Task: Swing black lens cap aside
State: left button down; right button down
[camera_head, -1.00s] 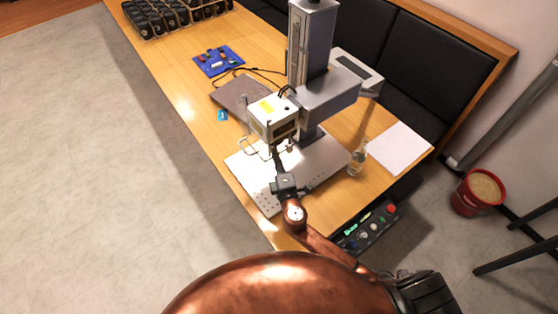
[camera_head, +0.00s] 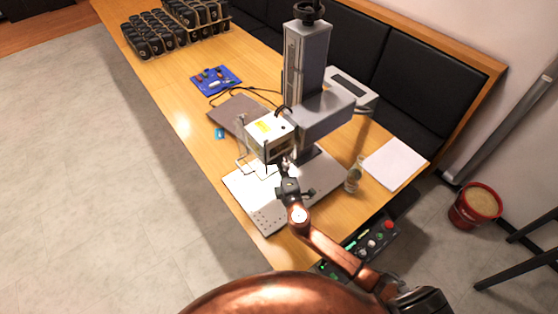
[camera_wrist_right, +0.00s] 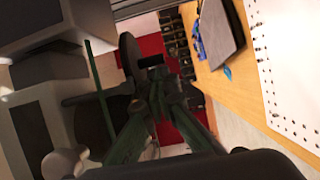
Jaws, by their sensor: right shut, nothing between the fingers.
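The laser marker's white head (camera_head: 270,137) hangs from a grey column (camera_head: 306,70) above a perforated metal plate (camera_head: 262,205). A dark round disc (camera_wrist_right: 128,52), which looks like the black lens cap, shows edge-on beside the head in the right wrist view. My right gripper (camera_head: 285,164) is just below the head's front right corner. In the wrist view its fingers (camera_wrist_right: 152,66) are shut and empty, close to the disc; I cannot tell whether they touch it. The cap is not clearly visible in the head view. My left gripper is out of view.
A control box (camera_head: 370,240) is at the table's front edge. A closed laptop (camera_head: 238,114) and a blue tool mat (camera_head: 216,80) lie behind, with black cups (camera_head: 150,38) farther back.

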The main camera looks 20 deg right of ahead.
jog(key=shift+w+d+m+h+b, duration=0.15)
jog(key=shift+m+h+b, duration=0.25)
jog(key=shift+m+h, duration=0.6)
jog(key=shift+w+d+m+g+h+b, duration=0.1)
jog(key=shift+d+m+g+h+b, duration=0.4)
jog(key=shift+h+b, duration=0.45)
jog(key=shift+d, duration=0.15)
jog(key=v, duration=1.2)
jog(key=shift+f, duration=0.15)
